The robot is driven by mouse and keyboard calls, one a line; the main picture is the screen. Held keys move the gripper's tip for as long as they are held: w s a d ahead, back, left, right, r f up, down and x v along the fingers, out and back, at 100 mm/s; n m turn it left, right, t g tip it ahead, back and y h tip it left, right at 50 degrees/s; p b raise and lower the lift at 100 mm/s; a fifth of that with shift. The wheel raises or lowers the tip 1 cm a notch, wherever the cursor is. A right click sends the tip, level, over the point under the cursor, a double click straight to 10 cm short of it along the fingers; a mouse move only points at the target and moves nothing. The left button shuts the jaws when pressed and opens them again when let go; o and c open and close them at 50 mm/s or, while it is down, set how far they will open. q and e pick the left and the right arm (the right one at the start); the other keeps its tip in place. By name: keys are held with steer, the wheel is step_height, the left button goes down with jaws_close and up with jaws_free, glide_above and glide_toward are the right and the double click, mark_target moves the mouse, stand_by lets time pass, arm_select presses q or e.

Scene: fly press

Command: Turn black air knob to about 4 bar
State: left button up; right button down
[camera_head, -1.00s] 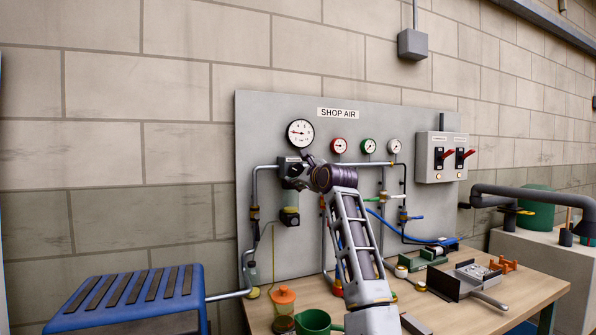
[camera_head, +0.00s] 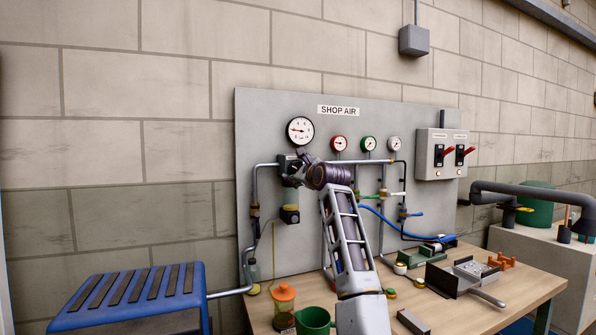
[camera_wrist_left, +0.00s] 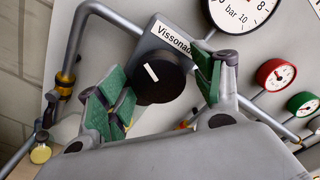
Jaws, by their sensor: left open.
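The black air knob (camera_wrist_left: 158,79), with a white mark on its face, sits on a regulator labelled "Vissonac..." (camera_wrist_left: 172,37) in the left wrist view. My left gripper (camera_wrist_left: 163,84) is open, with green-padded fingers on either side of the knob; I cannot tell whether either pad touches it. In the head view, my left gripper (camera_head: 290,174) is at the regulator and mostly hides the knob. The large white pressure gauge (camera_head: 300,130) is just above, its needle pointing left; part of its dial shows in the wrist view (camera_wrist_left: 243,12). My right gripper is not in view.
Smaller red (camera_head: 339,144), green (camera_head: 368,145) and grey (camera_head: 394,144) gauges are right of the large gauge. Pipes run over the grey panel (camera_head: 262,115). A wooden bench (camera_head: 470,318) below holds an orange-lidded cup (camera_head: 284,297), a green mug (camera_head: 313,321) and tools.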

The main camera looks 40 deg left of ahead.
arm_select(q)
steer(key=c, duration=1)
